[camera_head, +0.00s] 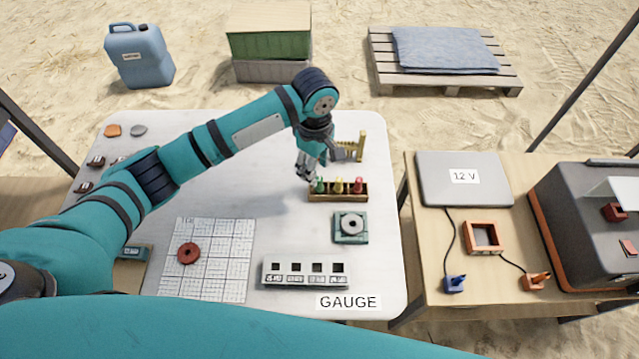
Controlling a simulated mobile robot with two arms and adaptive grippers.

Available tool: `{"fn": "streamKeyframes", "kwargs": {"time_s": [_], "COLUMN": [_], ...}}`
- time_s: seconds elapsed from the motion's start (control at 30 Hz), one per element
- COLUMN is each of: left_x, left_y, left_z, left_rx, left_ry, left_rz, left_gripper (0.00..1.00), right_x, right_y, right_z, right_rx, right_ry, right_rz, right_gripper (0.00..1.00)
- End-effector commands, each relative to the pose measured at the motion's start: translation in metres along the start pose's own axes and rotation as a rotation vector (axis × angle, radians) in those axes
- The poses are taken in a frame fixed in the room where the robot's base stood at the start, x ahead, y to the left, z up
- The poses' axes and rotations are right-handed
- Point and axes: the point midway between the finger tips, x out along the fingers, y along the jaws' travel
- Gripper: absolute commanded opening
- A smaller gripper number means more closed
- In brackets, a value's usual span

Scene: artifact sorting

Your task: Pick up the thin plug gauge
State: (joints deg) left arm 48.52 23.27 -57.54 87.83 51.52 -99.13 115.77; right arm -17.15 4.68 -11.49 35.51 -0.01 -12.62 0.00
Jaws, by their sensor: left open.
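Three plug gauges with coloured tops stand in a wooden rack (352,197) on the white table: a green one (320,185) at the left, a yellow one (339,186) in the middle and a red one (358,185) at the right. I cannot tell from this view which is the thin one. My left gripper (309,174) is open and points down just behind and left of the green gauge, close to it. Its fingers partly overlap the rack's left end in view, and I cannot tell whether they touch anything. My right gripper is not in view.
A brass stepped piece (361,146) stands behind the rack. A teal block with a grey ring (351,226) lies in front of it. A white block with square holes (306,273) and a gridded sheet (222,268) with a red disc (188,253) lie nearer.

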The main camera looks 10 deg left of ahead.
Motion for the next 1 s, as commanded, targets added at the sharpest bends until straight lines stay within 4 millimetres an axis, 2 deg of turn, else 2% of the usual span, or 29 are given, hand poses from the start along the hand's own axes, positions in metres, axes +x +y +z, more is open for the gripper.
{"fn": "streamKeyframes", "kwargs": {"time_s": [0.13, 0.43, 0.73, 1.0], "left_x": [0.009, 0.05, 0.055, 0.055], "left_y": [0.001, 0.005, 0.005, 0.005], "left_z": [0.001, 0.005, 0.005, 0.005], "left_rx": [0.0, 0.001, 0.001, 0.001], "left_ry": [0.001, 0.002, 0.001, 0.001], "left_rz": [-0.002, -0.001, 0.002, 0.001], "left_gripper": [0.43, 0.43, 0.43, 0.08], "right_x": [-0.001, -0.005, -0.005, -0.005], "right_y": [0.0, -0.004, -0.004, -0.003], "right_z": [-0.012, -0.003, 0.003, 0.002], "right_rx": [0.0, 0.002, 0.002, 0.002], "right_ry": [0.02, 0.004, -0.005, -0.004], "right_rz": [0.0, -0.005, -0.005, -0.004], "right_gripper": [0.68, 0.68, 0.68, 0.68]}}
